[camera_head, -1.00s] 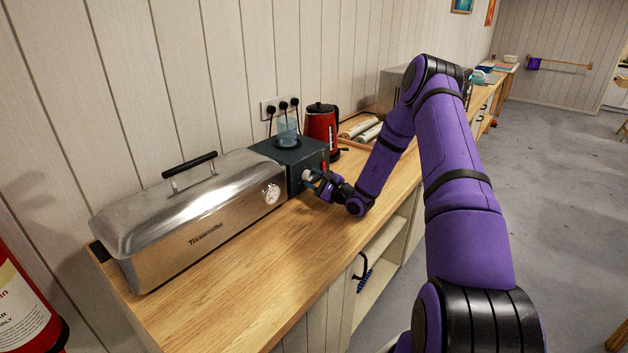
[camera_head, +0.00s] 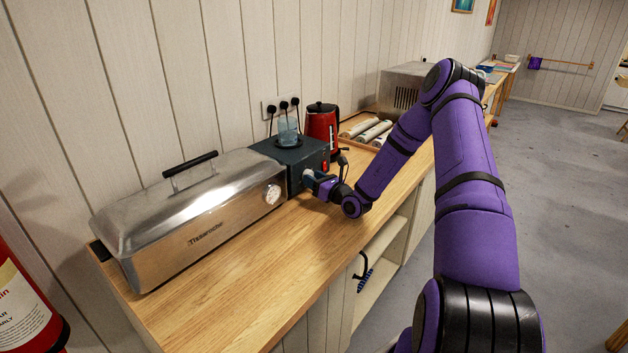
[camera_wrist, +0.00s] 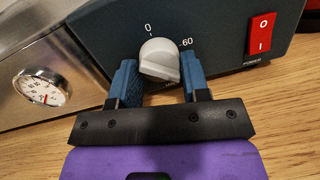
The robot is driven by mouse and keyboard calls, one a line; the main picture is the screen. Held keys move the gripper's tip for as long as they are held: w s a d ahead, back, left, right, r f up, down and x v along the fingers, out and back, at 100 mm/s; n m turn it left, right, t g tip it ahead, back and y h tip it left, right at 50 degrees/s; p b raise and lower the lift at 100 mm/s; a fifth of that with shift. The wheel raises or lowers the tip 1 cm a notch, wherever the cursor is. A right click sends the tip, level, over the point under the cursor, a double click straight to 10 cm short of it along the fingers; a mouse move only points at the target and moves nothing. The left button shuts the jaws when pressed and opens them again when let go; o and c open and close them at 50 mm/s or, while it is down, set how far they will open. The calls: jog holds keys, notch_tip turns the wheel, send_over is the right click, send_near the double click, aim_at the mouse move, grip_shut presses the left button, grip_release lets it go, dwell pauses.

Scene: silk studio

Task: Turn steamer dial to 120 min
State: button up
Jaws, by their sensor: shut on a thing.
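The white dial (camera_wrist: 160,58) is on the front of a dark steamer control box (camera_head: 294,157), with 0 printed above it and 60 to its upper right. Its lower marks are hidden. My gripper (camera_wrist: 160,80) has a blue finger on each side of the dial and is shut on it. In the head view my gripper (camera_head: 307,179) is at the box front and covers the dial. How far the dial is turned is hard to read, and no 120 mark shows. A red power switch (camera_wrist: 261,33) sits to the right.
A long steel steamer (camera_head: 190,215) with a round gauge (camera_head: 272,194) stands left of the box. A glass jar (camera_head: 288,130) stands on the box. A red kettle (camera_head: 321,122) and a tray of rolls (camera_head: 369,131) are behind. The wooden counter (camera_head: 270,255) is clear in front.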

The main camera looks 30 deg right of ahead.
jog(key=m, duration=0.5)
jog(key=shift+h, duration=0.4)
jog(key=shift+m, duration=0.3)
jog(key=o, duration=0.9)
jog(key=v, duration=1.1)
jog(key=shift+r, duration=0.15)
jog(key=shift+w, duration=0.1)
